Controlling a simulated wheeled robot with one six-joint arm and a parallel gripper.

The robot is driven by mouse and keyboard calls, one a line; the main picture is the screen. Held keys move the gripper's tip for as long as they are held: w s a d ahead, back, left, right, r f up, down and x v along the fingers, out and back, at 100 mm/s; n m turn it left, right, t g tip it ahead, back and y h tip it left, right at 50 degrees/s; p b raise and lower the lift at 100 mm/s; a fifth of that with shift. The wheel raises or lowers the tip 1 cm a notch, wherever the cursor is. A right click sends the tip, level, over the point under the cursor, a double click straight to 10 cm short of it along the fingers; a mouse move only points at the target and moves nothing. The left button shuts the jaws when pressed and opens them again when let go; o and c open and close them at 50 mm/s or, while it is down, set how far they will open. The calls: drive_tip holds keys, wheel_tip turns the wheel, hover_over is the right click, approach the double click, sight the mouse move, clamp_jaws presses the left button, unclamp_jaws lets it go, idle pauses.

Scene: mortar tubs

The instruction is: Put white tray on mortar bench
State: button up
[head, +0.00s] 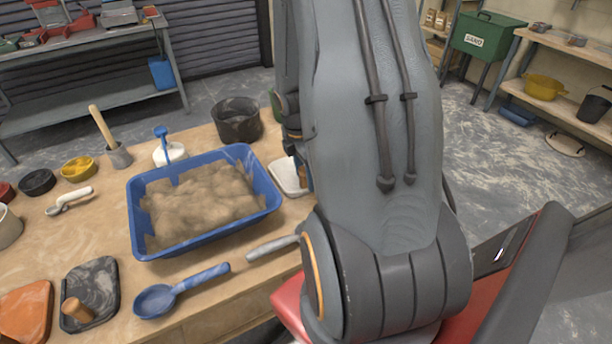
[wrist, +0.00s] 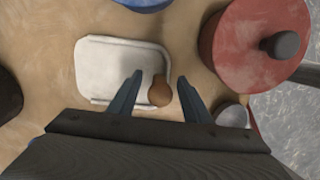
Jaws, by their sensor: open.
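The white tray (wrist: 105,65) lies flat on the wooden bench top in the wrist view, pale with a raised rim. It also shows in the head view (head: 287,177), just right of the sand tub and partly hidden by my arm. A brown wooden knob (wrist: 160,92) stands at the tray's right side. My gripper (wrist: 158,98) is open, with one blue-grey finger on each side of the knob. I cannot tell whether either finger touches it. The wooden mortar bench (head: 75,235) spans the left of the head view.
A blue tub of sand (head: 140,238) stands left of the tray. A dark pot (head: 238,125) is behind it. A red round lidded thing (wrist: 240,50) is close to my gripper's right. A blue scoop (head: 155,300) and a black tray (head: 98,280) lie at the front.

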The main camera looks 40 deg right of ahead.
drive_tip(key=r, duration=0.3)
drive_tip(key=r+b, duration=0.1)
drive_tip(key=r, duration=0.3)
drive_tip(key=a+r, duration=0.1)
drive_tip(key=r, duration=0.3)
drive_tip(key=shift+w+a+r, duration=0.1)
drive_tip(key=shift+w+r, duration=0.1)
drive_tip(key=shift+r, duration=0.05)
drive_tip(key=s+a+r+m+t+y, duration=0.1)
drive_tip(key=s+a+m, duration=0.2)
drive_tip(key=a+m, duration=1.2)
drive_tip(key=a, duration=0.8)
drive_tip(key=shift+t, duration=0.4)
